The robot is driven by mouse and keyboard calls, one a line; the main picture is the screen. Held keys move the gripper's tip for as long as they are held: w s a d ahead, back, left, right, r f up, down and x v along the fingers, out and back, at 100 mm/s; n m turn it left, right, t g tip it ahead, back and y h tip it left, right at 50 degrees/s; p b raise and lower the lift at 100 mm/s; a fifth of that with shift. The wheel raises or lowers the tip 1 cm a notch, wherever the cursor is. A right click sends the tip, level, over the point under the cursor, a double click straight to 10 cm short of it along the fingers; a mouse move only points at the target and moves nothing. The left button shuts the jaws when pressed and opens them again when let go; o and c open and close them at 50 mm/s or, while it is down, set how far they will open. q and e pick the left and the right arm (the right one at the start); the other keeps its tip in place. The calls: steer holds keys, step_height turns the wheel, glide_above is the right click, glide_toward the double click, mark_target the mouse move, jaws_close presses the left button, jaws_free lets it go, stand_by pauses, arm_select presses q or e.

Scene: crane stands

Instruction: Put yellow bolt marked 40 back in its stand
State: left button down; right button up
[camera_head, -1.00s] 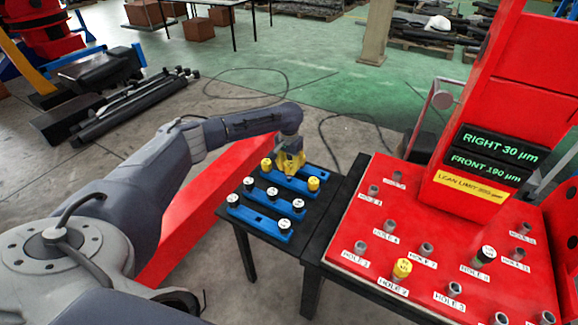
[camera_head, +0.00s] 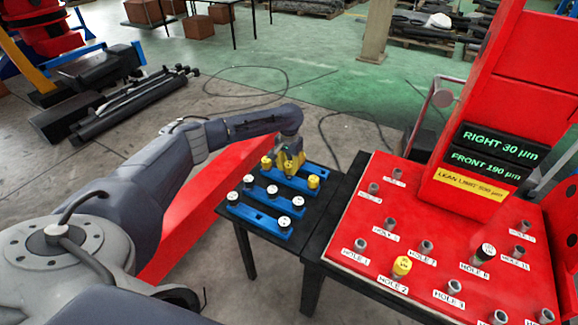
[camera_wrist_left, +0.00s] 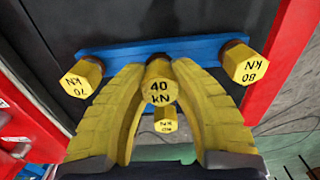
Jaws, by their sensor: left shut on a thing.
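My left gripper (camera_head: 290,164) is at the middle of the far blue stand (camera_head: 280,179), pointing down. In the left wrist view its yellow fingers (camera_wrist_left: 160,105) are shut on the yellow bolt marked 40 kN (camera_wrist_left: 160,90). This bolt is in line with the middle of the blue stand (camera_wrist_left: 125,52), between yellow bolts marked 70 kN (camera_wrist_left: 82,80) and 80 kN (camera_wrist_left: 243,64). The fingers hide its lower end, so I cannot tell whether it is seated. Another yellow hexagonal head (camera_wrist_left: 166,120) shows between the fingers; its number is unclear. My right gripper is out of view.
The red plate (camera_head: 385,215) at right has labelled holes, a yellow bolt (camera_head: 402,266) at hole 2 and a white-topped bolt (camera_head: 486,252). A display (camera_head: 497,145) stands behind.

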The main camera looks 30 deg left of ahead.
mark_target(289, 164)
arm_select(q)
steer(key=shift+f, duration=1)
steer(key=c, duration=1.1)
jaws_free()
steer(key=shift+f, duration=0.1)
steer(key=shift+r, duration=2.55)
steer(key=shift+r, duration=0.1)
